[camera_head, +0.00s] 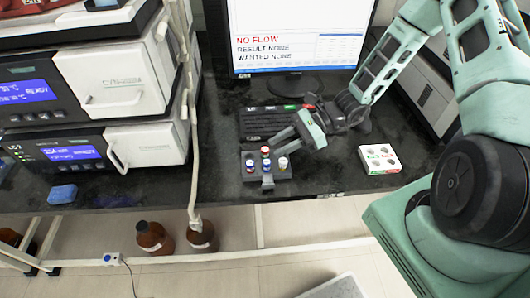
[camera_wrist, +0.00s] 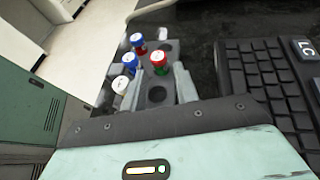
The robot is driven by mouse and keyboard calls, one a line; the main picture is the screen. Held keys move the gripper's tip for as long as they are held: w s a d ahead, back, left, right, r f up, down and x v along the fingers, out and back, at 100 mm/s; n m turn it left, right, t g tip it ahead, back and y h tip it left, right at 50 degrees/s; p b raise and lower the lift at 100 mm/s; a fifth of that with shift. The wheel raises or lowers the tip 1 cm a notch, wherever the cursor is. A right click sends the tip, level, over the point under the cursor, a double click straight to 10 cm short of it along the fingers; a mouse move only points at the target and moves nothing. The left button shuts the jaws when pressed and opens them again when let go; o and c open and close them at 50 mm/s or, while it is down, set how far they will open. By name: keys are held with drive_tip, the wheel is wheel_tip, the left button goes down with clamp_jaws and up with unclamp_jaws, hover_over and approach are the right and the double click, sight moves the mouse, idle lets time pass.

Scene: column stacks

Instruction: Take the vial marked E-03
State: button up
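A dark rack (camera_head: 267,180) on the black bench holds several small capped vials. In the head view my gripper (camera_head: 289,141) is at the rack.
A keyboard (camera_head: 268,122) lies behind the rack, below a monitor (camera_head: 297,40) reading "NO FLOW". A white box with round items (camera_head: 380,159) is to the right. Stacked instruments (camera_head: 100,100) and a blue sponge (camera_head: 62,194) are left. Brown bottles (camera_head: 154,238) stand below the bench.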

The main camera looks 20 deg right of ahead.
sight(265, 155)
drive_tip(key=shift+x, duration=1.3)
drive_tip(key=c, duration=0.5)
drive_tip(key=shift+r, duration=0.15)
drive_tip(key=shift+c, duration=0.2)
